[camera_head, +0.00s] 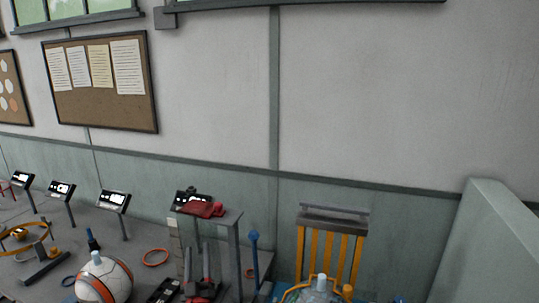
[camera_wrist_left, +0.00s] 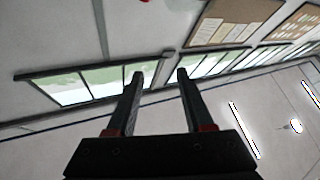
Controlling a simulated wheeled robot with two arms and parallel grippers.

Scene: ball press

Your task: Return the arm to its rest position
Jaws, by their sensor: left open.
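My left gripper (camera_head: 197,248) is low in the head view, a little left of the middle, with its two dark fingers pointing up. In the left wrist view its fingers (camera_wrist_left: 160,74) are spread apart with a clear gap and nothing between them. That view looks toward the windows and ceiling. My right gripper is in neither view.
A grey stand (camera_head: 236,240) with a red item (camera_head: 204,210) on top is close behind the left gripper. A white and orange ball (camera_head: 110,277) is to its left. A yellow slatted frame (camera_head: 328,250) stands right.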

